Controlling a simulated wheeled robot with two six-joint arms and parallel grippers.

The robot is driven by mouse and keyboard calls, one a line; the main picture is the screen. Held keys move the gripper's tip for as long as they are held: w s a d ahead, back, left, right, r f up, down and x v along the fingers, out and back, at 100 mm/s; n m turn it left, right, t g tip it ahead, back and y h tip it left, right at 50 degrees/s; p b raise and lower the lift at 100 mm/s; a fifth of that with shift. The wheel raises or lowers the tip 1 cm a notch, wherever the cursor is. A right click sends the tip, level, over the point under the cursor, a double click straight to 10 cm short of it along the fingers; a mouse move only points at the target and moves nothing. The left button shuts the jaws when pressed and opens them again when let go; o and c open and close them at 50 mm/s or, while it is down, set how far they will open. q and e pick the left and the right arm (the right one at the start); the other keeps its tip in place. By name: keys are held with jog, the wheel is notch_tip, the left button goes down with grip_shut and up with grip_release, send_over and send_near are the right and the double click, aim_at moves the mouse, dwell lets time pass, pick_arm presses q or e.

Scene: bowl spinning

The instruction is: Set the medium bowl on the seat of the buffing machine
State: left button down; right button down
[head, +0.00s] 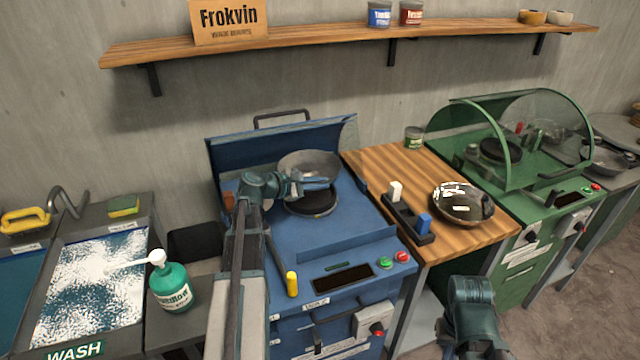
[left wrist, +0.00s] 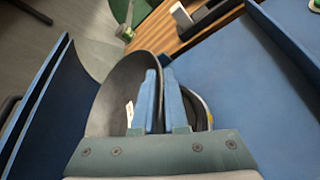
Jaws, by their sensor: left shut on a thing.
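My left gripper (head: 308,186) is shut on the near rim of a grey metal bowl (head: 310,161). The bowl is tilted, its inside partly facing me, over the blue machine (head: 345,235). A round black seat (head: 312,204) with a thin yellowish edge shows just below the gripper; whether bowl and seat touch I cannot tell. In the left wrist view the blue fingers (left wrist: 160,98) pinch the wall of the bowl (left wrist: 108,105), and part of the dark seat (left wrist: 203,108) shows beside them. My right gripper's fingers are out of view.
The blue machine's raised back panel (head: 270,145) stands behind the bowl. A wooden counter (head: 400,168) on the right bears a glossy dark bowl (head: 463,203) and a small block rack (head: 408,222). A green hooded machine (head: 530,195) stands further right. A soap bottle (head: 173,287) is at left.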

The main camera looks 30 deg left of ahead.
aim_at(320, 208)
pick_arm(q)
jog(key=shift+f+b, duration=3)
jog(key=shift+f, duration=0.35)
jog(key=c, duration=0.9)
grip_release()
jog(key=shift+p+v, duration=2.35)
jog(key=shift+v, duration=4.6)
